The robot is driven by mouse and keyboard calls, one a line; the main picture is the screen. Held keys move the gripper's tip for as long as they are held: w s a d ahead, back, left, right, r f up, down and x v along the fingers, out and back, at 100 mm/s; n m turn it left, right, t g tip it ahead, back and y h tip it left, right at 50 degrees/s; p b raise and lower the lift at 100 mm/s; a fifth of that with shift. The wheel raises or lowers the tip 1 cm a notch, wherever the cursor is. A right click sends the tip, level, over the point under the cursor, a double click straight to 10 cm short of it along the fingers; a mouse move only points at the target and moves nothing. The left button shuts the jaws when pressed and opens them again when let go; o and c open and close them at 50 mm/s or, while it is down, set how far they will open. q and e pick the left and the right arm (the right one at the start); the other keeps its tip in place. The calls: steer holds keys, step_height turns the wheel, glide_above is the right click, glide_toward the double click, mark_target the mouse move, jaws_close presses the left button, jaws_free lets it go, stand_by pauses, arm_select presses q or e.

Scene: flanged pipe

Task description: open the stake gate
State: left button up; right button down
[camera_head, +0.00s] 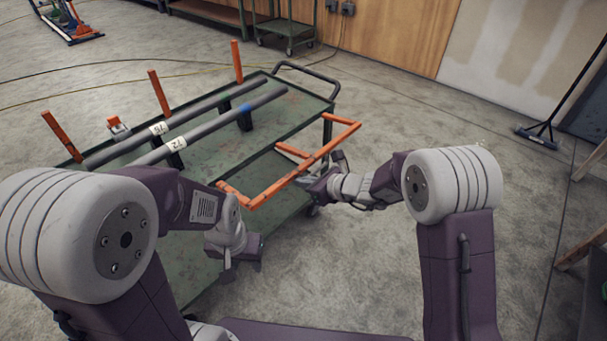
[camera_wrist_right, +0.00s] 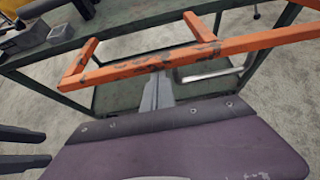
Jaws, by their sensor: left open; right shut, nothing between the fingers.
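The stake gate is an orange frame (camera_head: 310,163) with worn paint. It juts out from the near right side of the green cart, with its long rail outermost. My right gripper (camera_head: 318,187) is shut and empty, close against the outer side of that rail. In the right wrist view, the gate's rail (camera_wrist_right: 230,48) crosses above my right gripper (camera_wrist_right: 157,92), whose grey fingertips reach to the rail; contact cannot be told. My left gripper (camera_head: 238,262) is open and empty, low beside the cart's near side, apart from the gate.
The green cart (camera_head: 285,112) carries two grey pipes (camera_head: 225,120) on dark supports, with tags. Several orange stakes (camera_head: 158,92) stand along its far side. A push broom (camera_head: 540,135) leans at the right.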

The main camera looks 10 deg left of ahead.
steer(key=r+p, duration=0.1)
steer(key=p, duration=0.2)
steer(key=r+g+h+p, duration=0.1)
steer(key=r+p, duration=0.1)
steer(key=p, duration=0.2)
steer(key=a+r+h+p, duration=0.1)
steer(key=r+p, duration=0.1)
steer(key=p, duration=0.2)
steer(key=shift+w+r+g, duration=0.1)
steer(key=shift+w+g, duration=0.2)
steer(key=shift+w+a+h+p, duration=0.1)
steer(key=shift+h+p, duration=0.2)
steer(key=shift+p, duration=0.5)
